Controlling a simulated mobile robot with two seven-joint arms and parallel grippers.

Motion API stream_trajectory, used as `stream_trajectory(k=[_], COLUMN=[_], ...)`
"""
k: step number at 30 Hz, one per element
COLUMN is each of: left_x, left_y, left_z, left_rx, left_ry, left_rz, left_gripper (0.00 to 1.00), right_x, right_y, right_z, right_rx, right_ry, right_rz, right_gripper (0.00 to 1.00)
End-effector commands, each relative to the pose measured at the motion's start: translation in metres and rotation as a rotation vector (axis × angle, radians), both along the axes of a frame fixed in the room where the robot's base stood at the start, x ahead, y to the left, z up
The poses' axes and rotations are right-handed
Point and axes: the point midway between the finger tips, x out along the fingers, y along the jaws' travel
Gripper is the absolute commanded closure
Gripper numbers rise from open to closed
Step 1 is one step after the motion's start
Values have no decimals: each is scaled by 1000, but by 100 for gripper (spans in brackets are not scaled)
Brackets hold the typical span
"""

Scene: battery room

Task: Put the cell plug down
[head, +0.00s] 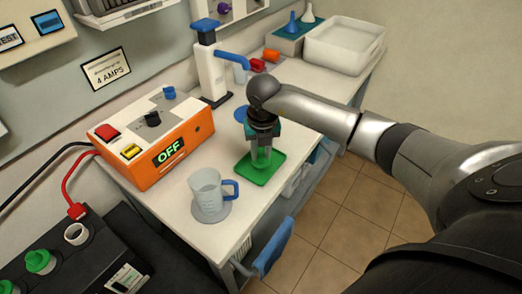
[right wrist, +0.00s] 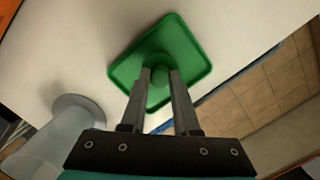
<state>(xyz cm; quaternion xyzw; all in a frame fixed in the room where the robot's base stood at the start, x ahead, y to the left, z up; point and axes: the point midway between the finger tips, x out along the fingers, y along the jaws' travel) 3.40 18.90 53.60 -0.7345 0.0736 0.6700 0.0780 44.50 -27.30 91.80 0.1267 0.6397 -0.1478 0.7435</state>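The green cell plug (right wrist: 160,75) is between the fingertips of my right gripper (right wrist: 161,80), which is shut on it. It is over the middle of the small green tray (right wrist: 196,55). Whether the plug's underside touches the tray is hidden. In the head view my right gripper (head: 262,155) points down over the green tray (head: 256,179) on the white bench; the fingers hide most of the plug there. My left gripper is not in view.
A clear jug (head: 208,194) with a blue handle stands left of the tray. An orange charger (head: 160,140) reading OFF is behind it. A dark battery (head: 110,255) with green plugs and one open cell is at lower left. A white tub (head: 343,45) is at the back.

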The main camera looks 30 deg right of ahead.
Motion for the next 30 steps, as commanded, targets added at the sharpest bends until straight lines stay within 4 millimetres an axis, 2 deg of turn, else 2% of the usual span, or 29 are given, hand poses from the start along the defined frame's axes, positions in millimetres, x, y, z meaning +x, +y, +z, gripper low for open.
stream_trajectory(k=[1,8,17,20,30], left_x=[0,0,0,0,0], left_y=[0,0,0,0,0], left_z=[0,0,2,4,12], left_rx=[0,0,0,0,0], left_ry=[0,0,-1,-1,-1], left_rz=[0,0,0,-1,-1], left_gripper=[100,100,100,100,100], right_x=[0,0,0,0,-10], right_y=[0,0,0,0,4], right_z=[0,0,3,14,85], right_rx=[0,0,0,0,-1], right_ry=[0,0,0,-2,-4], right_rz=[0,-1,-1,-1,0], right_gripper=[65,41,41,41,41])
